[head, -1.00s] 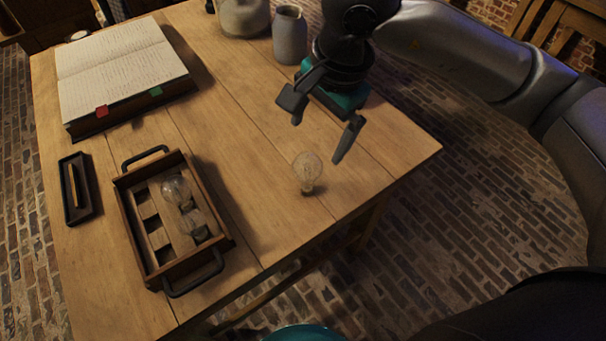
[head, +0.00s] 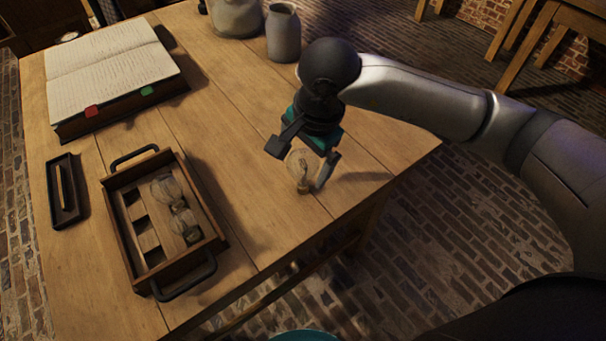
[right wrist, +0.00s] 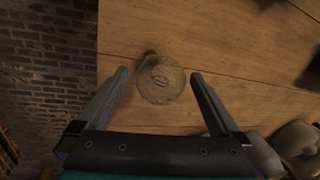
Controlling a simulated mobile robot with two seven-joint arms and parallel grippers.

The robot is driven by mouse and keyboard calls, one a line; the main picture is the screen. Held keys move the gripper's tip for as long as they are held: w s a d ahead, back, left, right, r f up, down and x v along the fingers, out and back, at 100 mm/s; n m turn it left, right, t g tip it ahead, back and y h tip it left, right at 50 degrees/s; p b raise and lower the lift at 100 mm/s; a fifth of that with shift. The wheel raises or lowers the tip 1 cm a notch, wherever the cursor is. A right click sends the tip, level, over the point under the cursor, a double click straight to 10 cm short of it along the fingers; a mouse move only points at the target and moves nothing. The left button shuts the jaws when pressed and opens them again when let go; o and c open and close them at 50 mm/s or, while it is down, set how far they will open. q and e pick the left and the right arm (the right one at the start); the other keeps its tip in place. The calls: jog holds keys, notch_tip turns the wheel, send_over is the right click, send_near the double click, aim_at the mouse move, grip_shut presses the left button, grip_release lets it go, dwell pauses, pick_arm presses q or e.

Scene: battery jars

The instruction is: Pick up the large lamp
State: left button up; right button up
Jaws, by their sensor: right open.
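The large lamp (head: 301,168), a clear round glass bulb with a narrow base, stands on the wooden table near its right part. In the right wrist view the lamp (right wrist: 160,80) shows from above, between and slightly ahead of the fingertips. My right gripper (head: 300,170) is open, with its fingers on either side of the glass; whether they touch it I cannot tell, though gaps show in the right wrist view (right wrist: 160,74). My left gripper is not in view.
A wooden tray (head: 128,240) with dark handles holds smaller bulbs (head: 167,190) at the left. An open book (head: 105,65), a small dark tray (head: 53,190) and a grey jar (head: 283,35) stand on the table (head: 235,110). The table edge is close to the lamp.

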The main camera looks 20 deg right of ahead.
jog(key=f, duration=0.2)
jog(key=f+b, duration=0.1)
jog(key=shift+w+a+f, duration=0.1)
jog(key=shift+w+a, duration=0.1)
jog(key=shift+w, duration=0.05)
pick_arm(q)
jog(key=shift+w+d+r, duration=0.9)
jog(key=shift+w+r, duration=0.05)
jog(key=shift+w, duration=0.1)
pick_arm(e)
jog(key=shift+w+f, duration=0.15)
jog(key=shift+f, duration=0.45)
jog(key=shift+c, duration=0.2)
jog(key=c, duration=1.5)
jog(key=shift+o, duration=0.2)
jog(key=shift+r, duration=0.2)
